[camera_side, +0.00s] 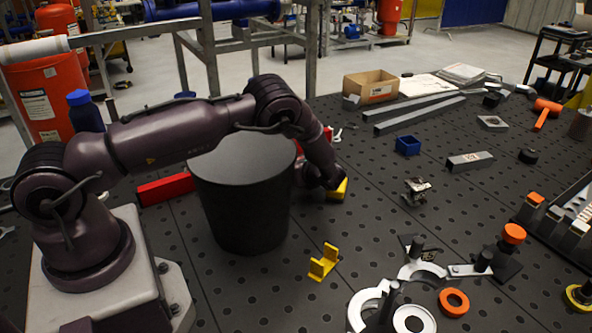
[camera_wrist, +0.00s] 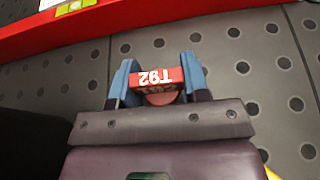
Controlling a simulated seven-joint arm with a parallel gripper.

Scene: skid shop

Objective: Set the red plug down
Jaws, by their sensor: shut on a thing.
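In the side view my gripper (camera_side: 326,181) is low over the table, just right of a large black bin. I cannot make out the plug there.
The black bin (camera_side: 243,205) stands close to my arm. A long red bar (camera_side: 166,189) lies behind it. A yellow piece (camera_side: 339,190) is beside my gripper, and a yellow bracket (camera_side: 322,262) lies nearer the camera. A blue box (camera_side: 407,145) stands right, with bare table between.

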